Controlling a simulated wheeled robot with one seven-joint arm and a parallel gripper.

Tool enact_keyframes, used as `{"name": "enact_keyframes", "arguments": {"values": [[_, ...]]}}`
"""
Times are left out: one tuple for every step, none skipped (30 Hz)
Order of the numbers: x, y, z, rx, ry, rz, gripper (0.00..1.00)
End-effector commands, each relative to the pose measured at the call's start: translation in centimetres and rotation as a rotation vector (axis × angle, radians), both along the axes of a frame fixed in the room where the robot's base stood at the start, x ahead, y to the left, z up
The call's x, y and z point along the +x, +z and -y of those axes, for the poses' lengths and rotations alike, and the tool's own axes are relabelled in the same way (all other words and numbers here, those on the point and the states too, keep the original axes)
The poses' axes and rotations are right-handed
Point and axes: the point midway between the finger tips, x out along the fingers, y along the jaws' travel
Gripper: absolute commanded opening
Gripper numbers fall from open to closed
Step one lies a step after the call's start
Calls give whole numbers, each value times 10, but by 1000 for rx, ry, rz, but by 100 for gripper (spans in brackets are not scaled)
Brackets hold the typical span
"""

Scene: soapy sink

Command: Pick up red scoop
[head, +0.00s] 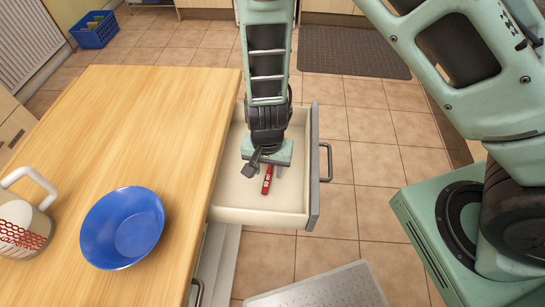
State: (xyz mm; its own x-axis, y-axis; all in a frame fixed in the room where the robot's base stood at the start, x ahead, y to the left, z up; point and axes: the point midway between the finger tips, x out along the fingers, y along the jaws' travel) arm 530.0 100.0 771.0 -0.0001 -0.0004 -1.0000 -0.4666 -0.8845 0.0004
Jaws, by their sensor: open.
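The red scoop (267,180) lies in the open drawer (251,214), on its pale floor. Only a narrow red part of it shows; its upper end is hidden under my gripper. My gripper (265,171) points down into the drawer, right over the scoop, with its fingers around the scoop's upper end in the picture. The fingers are open. I cannot tell from this view how high they are above the drawer floor or whether they touch the scoop.
The drawer's front with its handle (326,162) is on the right. The wooden counter (150,110) to the left holds a blue bowl (122,228) and a white patterned jug (22,226). A blue basket (94,31) and dark mat (352,52) lie on the tiled floor.

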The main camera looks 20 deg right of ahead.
Motion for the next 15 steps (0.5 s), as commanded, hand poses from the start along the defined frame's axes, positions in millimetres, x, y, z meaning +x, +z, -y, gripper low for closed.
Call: {"name": "enact_keyframes", "arguments": {"values": [[0, -9, 1, -1, -3, -3, 41], [0, -13, 1, -1, -3, -2, 41], [0, -17, 0, 0, -2, -2, 41], [0, -19, 0, 0, -1, -2, 41], [0, -21, 0, 0, 0, -1, 41], [0, -22, 0, 1, 0, 0, 41], [0, -23, 0, 1, 0, 0, 41], [0, -23, 0, 1, 0, 0, 41], [0, -23, 0, 1, 0, 0, 41], [0, -23, 0, 1, 1, 0, 41], [0, -23, 0, 1, 1, 0, 41], [0, -23, 0, 1, 1, 0, 41], [0, -23, 0, 1, 1, 0, 41], [0, -23, 0, 1, 1, 0, 33], [0, -23, 0, 1, 0, 0, 21]]}}
